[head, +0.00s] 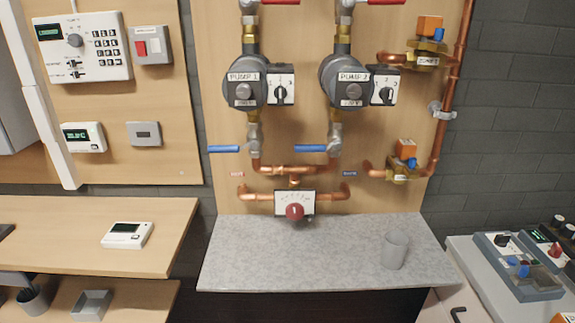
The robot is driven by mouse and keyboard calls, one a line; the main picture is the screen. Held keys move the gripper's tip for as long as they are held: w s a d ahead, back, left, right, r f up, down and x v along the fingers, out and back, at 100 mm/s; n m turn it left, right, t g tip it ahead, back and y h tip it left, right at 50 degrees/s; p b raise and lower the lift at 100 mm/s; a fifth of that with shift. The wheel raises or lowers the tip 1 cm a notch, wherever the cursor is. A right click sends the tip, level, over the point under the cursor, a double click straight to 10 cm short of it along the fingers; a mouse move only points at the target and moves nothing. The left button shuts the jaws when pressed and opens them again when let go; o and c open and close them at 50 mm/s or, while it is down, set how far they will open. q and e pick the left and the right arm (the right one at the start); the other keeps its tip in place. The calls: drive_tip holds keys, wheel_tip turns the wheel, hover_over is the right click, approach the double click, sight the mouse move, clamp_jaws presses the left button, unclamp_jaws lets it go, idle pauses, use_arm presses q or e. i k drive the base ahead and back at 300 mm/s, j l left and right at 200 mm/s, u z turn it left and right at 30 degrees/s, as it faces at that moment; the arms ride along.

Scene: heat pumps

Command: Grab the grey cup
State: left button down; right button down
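A grey cup (395,250) stands upright on the right part of the grey speckled counter (270,263), below the pumps. It looks empty, and nothing touches it. I cannot make out either of my grippers in the head view.
Copper pipes and a red knob (295,211) stick out above the counter's back edge. A white thermostat (127,235) lies on the left wooden shelf, and a grey tray (91,305) sits below. Control boxes (517,267) stand on the right. The counter's left and middle are clear.

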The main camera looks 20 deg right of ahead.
sight(397, 243)
drive_tip(key=z, duration=1.25)
